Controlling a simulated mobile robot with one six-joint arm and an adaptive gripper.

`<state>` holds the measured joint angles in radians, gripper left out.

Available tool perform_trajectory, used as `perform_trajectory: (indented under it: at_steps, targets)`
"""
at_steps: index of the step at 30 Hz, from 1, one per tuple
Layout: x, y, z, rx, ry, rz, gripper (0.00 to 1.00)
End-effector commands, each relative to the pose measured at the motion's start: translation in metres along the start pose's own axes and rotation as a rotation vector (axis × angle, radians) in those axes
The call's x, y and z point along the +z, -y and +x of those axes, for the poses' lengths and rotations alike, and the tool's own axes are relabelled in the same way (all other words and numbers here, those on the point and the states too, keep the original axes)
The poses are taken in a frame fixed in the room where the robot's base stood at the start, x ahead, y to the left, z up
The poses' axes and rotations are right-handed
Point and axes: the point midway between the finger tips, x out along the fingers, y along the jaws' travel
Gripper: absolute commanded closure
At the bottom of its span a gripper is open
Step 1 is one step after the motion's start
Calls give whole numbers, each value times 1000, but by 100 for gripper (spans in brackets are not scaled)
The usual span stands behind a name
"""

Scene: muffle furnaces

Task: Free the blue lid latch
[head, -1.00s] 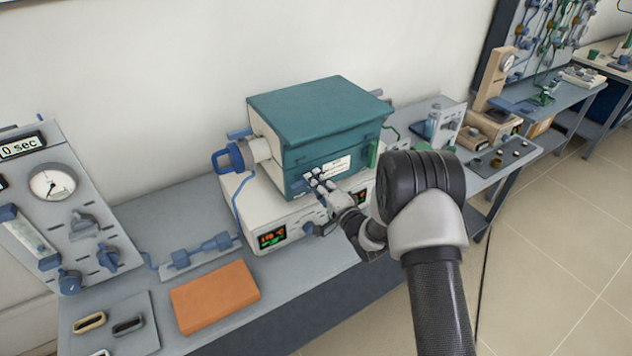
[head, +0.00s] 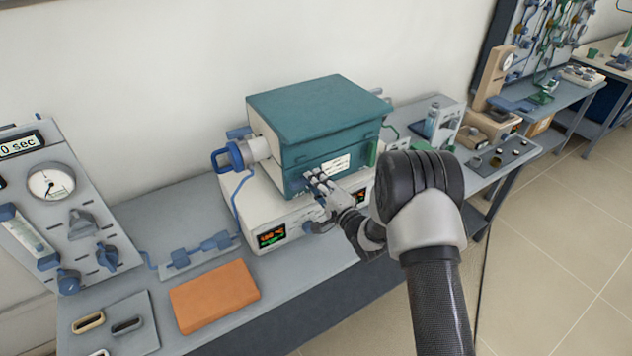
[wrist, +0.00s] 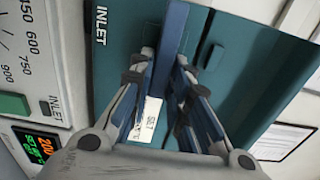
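The teal furnace box (head: 315,115) sits on a pale control base on the bench. In the wrist view, a blue bar (wrist: 174,35), which looks like the lid latch, runs down the teal front (wrist: 235,75) between my fingers. My gripper (head: 318,182) is at the lower front of the box. In the wrist view my gripper (wrist: 164,65) has its fingertips apart, one on each side of the bar. A narrow gap shows at the left finger; contact at the right finger is unclear. The bar's lower end is partly hidden.
A white label (head: 335,164) is on the box front, and a lit display (head: 271,237) is below. A blue round fitting (head: 230,157) sticks out at the left. An orange block (head: 214,296) lies on the bench at the front left. A gauge panel (head: 52,185) stands further left.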

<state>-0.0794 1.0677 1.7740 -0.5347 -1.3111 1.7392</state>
Motion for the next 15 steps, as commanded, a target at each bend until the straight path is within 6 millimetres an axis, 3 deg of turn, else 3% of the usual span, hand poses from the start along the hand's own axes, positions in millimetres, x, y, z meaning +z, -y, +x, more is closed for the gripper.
perform_trajectory:
  at_steps: [7, 15]
  targets:
    - [0, 0, 0, 0, 0, -1, 65]
    - [0, 0, 0, 0, 0, -2, 65]
